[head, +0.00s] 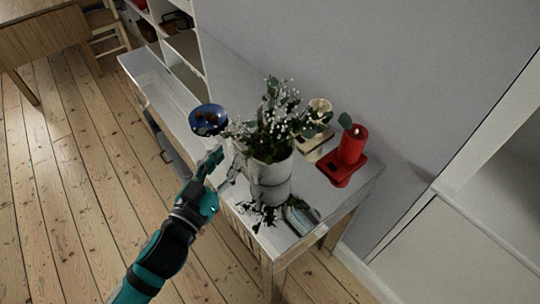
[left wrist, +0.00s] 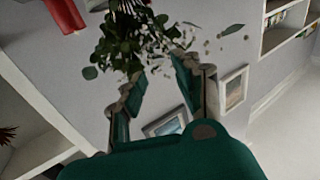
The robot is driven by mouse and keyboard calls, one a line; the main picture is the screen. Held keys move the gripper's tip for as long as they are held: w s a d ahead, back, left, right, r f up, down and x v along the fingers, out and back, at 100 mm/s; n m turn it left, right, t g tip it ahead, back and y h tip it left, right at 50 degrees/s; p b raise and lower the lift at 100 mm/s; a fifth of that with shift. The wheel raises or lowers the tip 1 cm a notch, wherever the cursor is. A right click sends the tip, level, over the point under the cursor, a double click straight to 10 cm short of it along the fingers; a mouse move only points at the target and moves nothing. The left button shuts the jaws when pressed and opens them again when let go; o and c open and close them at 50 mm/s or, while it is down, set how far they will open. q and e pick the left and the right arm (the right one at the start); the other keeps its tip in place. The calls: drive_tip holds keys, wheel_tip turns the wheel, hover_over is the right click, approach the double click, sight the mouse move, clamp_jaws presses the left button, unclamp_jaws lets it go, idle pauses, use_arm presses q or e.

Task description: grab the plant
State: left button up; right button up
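The plant (head: 272,128) has green leaves and small white flowers, and stands in a pale round pot (head: 270,182) on a shiny narrow table (head: 328,190). Its foliage also shows in the left wrist view (left wrist: 128,38), beyond the fingers; the pot cannot be made out there. My left gripper (head: 228,163) is at the left side of the pot, close to it. Its fingers (left wrist: 157,72) are spread apart with nothing gripped between them. Whether a finger touches the pot cannot be told. My right gripper is in neither view.
A blue bowl (head: 208,119) with dark round things stands left of the plant. A red candle (head: 352,145) on a red base and a small cream object (head: 319,108) stand at its right. A wall (head: 380,60) rises behind the table. Floorboards (head: 75,200) at left are clear.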

use_arm(q)
drive_tip(key=p, duration=0.2)
approach(257, 116)
drive_tip(key=x, duration=0.5)
drive_tip(key=p+x, duration=0.1)
drive_tip(key=x, duration=0.4)
drive_tip(key=shift+w+d+p, duration=0.1)
drive_tip(key=shift+w+p, duration=0.25)
drive_tip(key=shift+p, duration=0.05)
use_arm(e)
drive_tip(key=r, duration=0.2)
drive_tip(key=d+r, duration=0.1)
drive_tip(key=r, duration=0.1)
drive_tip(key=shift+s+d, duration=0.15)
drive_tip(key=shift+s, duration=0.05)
use_arm(q)
drive_tip(key=shift+s, duration=0.1)
drive_tip(key=shift+c, duration=0.4)
clamp_jaws()
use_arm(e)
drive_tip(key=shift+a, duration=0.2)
